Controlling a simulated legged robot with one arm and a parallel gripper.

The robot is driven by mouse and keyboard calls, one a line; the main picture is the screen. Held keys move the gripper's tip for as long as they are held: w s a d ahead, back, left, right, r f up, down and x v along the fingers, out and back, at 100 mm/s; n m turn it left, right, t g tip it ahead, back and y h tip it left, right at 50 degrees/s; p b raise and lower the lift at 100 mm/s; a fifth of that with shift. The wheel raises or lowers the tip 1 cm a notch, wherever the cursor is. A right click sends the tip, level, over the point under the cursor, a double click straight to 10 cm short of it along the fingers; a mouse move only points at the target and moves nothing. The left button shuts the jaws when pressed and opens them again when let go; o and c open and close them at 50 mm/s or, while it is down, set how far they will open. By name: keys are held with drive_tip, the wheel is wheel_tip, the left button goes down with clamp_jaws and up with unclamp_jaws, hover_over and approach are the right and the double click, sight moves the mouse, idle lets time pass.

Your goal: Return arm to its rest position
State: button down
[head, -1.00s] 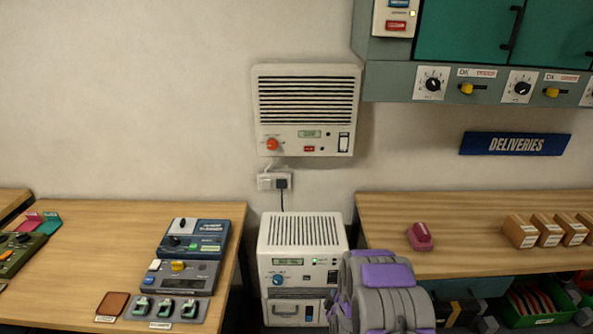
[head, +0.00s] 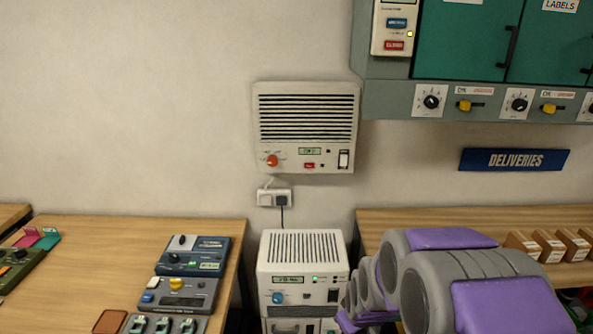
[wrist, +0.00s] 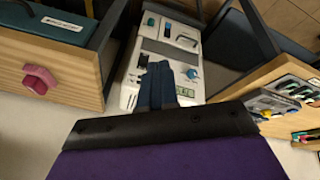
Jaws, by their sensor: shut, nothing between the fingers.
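My gripper (wrist: 163,86) shows in the wrist view with its two dark blue fingers together and nothing between them. The fingers lie in front of a white floor unit (wrist: 160,30) with a small display and a blue knob; I cannot tell whether they touch it. In the head view my grey and purple arm (head: 440,275) fills the lower right, and the gripper itself is out of sight there. The same white unit (head: 302,246) stands between the two tables, left of my arm.
A left table (head: 90,265) carries several devices. A vented wall unit (head: 306,125) and a green cabinet (head: 470,40) hang above. The wall at upper left is bare.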

drive_tip(key=s+r+m+g, duration=0.2)
drive_tip(key=s+r, duration=0.2)
drive_tip(key=s, duration=0.6)
drive_tip(key=s+r+m+g, duration=0.2)
drive_tip(key=s+r, duration=0.2)
drive_tip(key=s, duration=0.6)
drive_tip(key=s+r+m+g, duration=0.2)
drive_tip(key=s+r, duration=0.2)
drive_tip(key=s, duration=0.6)
drive_tip(key=shift+d, duration=0.25)
drive_tip(key=shift+w+r, duration=0.1)
